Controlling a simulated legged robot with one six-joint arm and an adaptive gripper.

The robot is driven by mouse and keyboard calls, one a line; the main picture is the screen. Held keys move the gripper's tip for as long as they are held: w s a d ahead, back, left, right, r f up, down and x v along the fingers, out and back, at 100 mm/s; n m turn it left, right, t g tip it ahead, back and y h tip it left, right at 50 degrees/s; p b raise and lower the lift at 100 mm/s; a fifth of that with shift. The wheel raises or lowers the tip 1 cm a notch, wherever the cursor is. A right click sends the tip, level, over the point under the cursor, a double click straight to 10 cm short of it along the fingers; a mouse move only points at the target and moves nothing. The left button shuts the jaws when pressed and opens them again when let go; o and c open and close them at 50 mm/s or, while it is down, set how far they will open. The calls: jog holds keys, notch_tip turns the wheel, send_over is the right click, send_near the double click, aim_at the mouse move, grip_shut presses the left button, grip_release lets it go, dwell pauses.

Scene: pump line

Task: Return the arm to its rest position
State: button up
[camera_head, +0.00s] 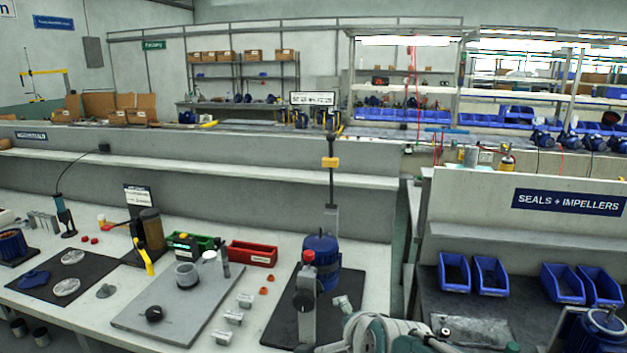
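Part of my arm (372,332), in white and teal, shows at the bottom edge, right of centre. It lies low in front of the bench, beside the right edge of a black mat (345,290). I cannot make out any gripper fingers, so my gripper's state and anything it may hold are hidden.
A blue motor (321,262) and a grey post with a red top (306,300) stand close left of my arm. A grey plate (170,310) and a red bin (252,254) are farther left. Blue bins (454,272) stand on the right bench.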

jog(key=s+d+n+g+h, duration=0.1)
jog(key=s+d+n+g, duration=0.1)
jog(key=s+d+n, duration=0.3)
jog(key=s+d+n+g+h, duration=0.1)
jog(key=s+d+n, duration=0.4)
jog(key=s, duration=0.8)
jog(key=n+g, duration=0.1)
jog(key=n, duration=0.2)
jog(key=shift+f+g+h, duration=0.25)
jog(key=shift+g+h, duration=0.15)
